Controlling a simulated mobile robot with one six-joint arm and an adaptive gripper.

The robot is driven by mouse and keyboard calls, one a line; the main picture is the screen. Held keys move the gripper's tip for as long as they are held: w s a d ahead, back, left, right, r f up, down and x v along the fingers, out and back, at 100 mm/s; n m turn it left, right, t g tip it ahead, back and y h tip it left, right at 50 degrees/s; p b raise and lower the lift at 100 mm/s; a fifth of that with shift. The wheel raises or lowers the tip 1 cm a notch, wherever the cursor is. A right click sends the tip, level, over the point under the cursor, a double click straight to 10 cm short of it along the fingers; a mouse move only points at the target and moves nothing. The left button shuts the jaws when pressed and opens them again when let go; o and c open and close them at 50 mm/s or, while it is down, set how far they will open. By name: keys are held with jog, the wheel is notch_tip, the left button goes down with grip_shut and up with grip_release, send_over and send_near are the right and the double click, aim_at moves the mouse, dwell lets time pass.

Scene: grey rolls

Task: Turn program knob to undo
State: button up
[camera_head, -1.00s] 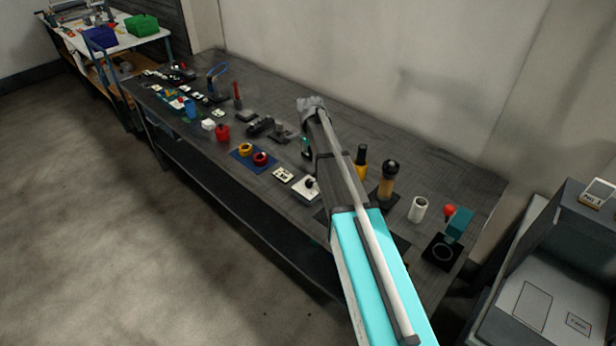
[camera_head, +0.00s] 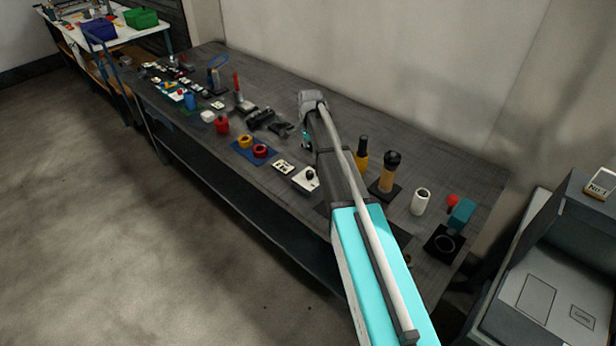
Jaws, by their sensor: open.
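A white plate with a black knob on top (camera_head: 308,178) lies on the dark workbench (camera_head: 225,62), just left of my arm; it looks like the program knob. Any marks on the plate are too small to read, so I cannot tell which setting the knob points to. My gripper (camera_head: 305,138) is at the far end of my arm, over the bench and beyond the knob in the picture. It is apart from the knob. My arm hides most of it, and its fingers are hard to make out. I see nothing held.
A smaller white plate (camera_head: 283,167) and a blue mat (camera_head: 243,155) with yellow and red rings lie left of the knob. Right of my arm stand a yellow bottle (camera_head: 361,160), a black-topped tan cylinder (camera_head: 387,177) and a white cup (camera_head: 420,201). A grey machine (camera_head: 545,290) stands at right.

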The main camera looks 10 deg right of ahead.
aim_at(310, 173)
jog(key=shift+f+b, duration=5.5)
jog(key=shift+f, duration=0.3)
grip_shut()
jog(key=shift+a, duration=0.25)
jog(key=shift+d, duration=0.15)
